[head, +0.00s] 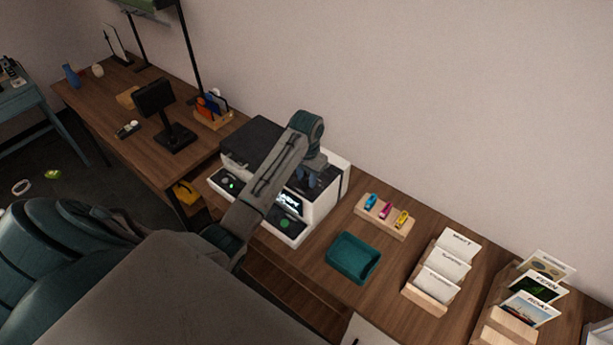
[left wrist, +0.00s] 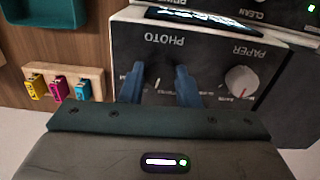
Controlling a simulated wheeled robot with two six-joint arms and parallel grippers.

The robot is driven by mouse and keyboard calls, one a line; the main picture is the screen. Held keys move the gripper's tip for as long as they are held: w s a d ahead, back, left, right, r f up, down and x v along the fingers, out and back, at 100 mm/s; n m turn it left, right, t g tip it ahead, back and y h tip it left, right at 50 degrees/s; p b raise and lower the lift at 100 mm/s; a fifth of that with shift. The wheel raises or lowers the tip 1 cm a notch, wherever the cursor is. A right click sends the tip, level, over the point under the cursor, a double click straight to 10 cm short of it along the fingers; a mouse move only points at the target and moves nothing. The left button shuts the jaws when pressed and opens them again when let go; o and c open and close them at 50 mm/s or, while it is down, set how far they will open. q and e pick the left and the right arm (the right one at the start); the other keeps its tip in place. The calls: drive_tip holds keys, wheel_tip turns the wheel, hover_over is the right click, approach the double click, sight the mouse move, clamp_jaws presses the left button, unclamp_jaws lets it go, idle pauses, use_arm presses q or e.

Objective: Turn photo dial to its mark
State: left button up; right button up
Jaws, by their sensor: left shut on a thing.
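The printer (head: 325,205) is a white and black machine on the wooden table in the head view. In the left wrist view its dark panel is upside down, with a PHOTO label and a PAPER label. My left gripper (left wrist: 160,72) has its two blue fingers on either side of the photo dial (left wrist: 158,84), shut on it. Only a small part of the dial with a pale line shows between the fingers; its mark cannot be made out. In the head view the left gripper (head: 309,178) reaches down onto the printer from above. My right gripper is not in view.
A wooden holder (head: 383,218) with blue, magenta and yellow cartridges and a teal tray (head: 352,258) stand right of the printer. Card racks stand farther right.

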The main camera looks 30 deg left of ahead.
use_arm(q)
drive_tip(key=shift+m, duration=0.6)
drive_tip(key=o, duration=1)
